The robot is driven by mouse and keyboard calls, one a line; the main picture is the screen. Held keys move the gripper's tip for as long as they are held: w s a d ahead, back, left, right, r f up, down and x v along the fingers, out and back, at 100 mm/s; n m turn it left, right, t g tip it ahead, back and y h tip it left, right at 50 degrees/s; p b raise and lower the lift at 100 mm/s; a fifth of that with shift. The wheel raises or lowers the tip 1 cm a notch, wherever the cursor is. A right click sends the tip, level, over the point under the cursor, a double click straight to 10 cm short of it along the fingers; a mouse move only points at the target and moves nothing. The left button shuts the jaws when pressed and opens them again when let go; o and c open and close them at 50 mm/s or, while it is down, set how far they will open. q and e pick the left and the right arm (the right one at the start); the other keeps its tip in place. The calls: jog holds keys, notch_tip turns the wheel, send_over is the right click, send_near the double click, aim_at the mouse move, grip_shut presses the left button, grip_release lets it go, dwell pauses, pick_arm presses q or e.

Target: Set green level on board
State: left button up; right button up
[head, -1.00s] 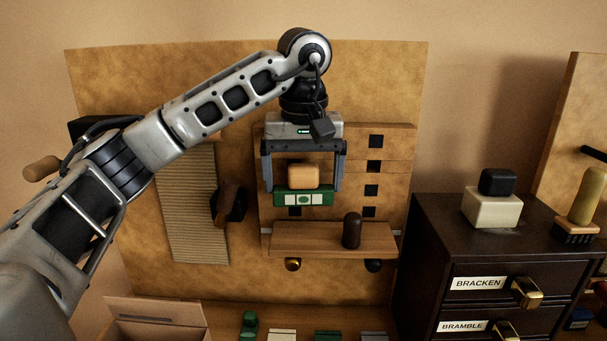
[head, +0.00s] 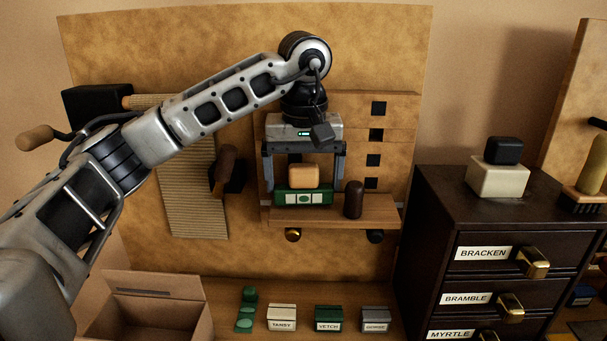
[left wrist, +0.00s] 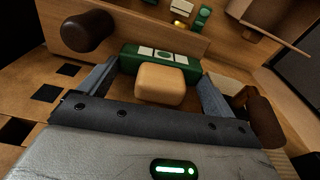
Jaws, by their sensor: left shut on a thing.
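The green level (head: 303,197) is a green bar with pale panels on its front and a tan block (head: 304,175) on top. My left gripper (head: 303,188) is shut on it, a finger at each end. The level is roughly horizontal, just above or on the wooden shelf (head: 335,213) of the tan board (head: 345,60); I cannot tell if it touches. In the left wrist view the level (left wrist: 160,62) and tan block (left wrist: 160,84) lie between the fingers. My right gripper is not in view.
A dark brown rounded peg (head: 353,199) stands on the shelf, just right of the level. A dark handle (head: 225,170) sticks out at left. Below are an open cardboard box (head: 150,306) and small labelled bins (head: 328,318). A dark drawer cabinet (head: 440,200) stands at right.

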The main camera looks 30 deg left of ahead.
aim_at(304, 167)
pick_arm(q)
jog(key=shift+f, duration=0.45)
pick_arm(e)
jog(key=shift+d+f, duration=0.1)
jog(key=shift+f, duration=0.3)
pick_arm(q)
jog(key=o, duration=1.2)
jog(key=r, duration=0.3)
jog(key=r+p, duration=0.1)
jog(key=r, duration=0.2)
jog(key=s+r, duration=0.1)
jog(key=r, duration=0.2)
jog(key=shift+d+r+p, duration=0.1)
jog(key=shift+d+p, duration=0.2)
jog(key=shift+s+d+r+p, duration=0.15)
jog(key=shift+r+p, duration=0.3)
jog(key=shift+r, duration=1.25)
jog(key=shift+s+d+r+p, duration=0.15)
jog(key=shift+r+p, duration=0.25)
jog(key=shift+r, duration=1.25)
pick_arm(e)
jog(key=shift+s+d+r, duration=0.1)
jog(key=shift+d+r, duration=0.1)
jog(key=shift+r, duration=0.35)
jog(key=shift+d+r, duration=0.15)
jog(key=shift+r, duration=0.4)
